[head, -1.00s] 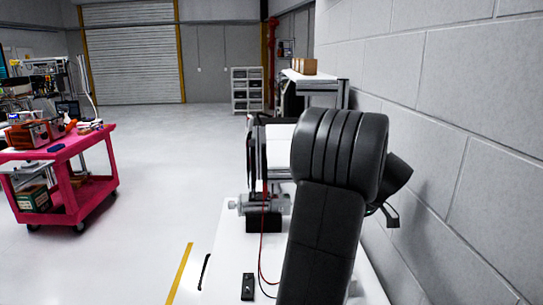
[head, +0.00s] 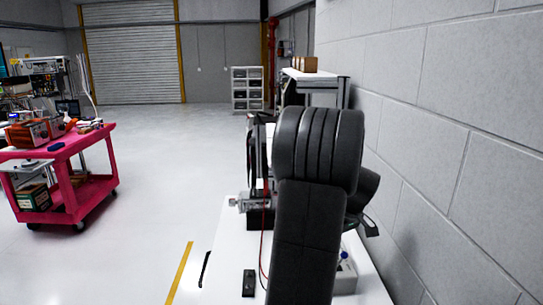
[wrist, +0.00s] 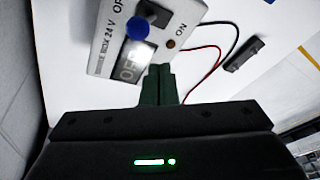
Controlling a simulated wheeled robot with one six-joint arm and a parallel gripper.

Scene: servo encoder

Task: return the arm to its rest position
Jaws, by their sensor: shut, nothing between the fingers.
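My gripper (wrist: 158,84) shows in the wrist view with its two dark fingers together and nothing between them. The fingertips are close to the lower edge of a light grey switch box (wrist: 112,30) in the picture; I cannot tell whether they touch it. The box has a blue knob, a black switch and a small panel reading OFF. In the head view my black arm rises at the middle right, and my gripper is mostly hidden behind it, with a small tip (head: 371,226) showing at right. The box also shows there (head: 345,280), partly behind my arm.
The white table (head: 222,270) also bears a small black device (head: 248,283), red and black wires, and a grey motor (head: 246,203) on a black block. A grey block wall (head: 470,150) stands close on the right. A pink cart (head: 70,180) stands left, with open floor between.

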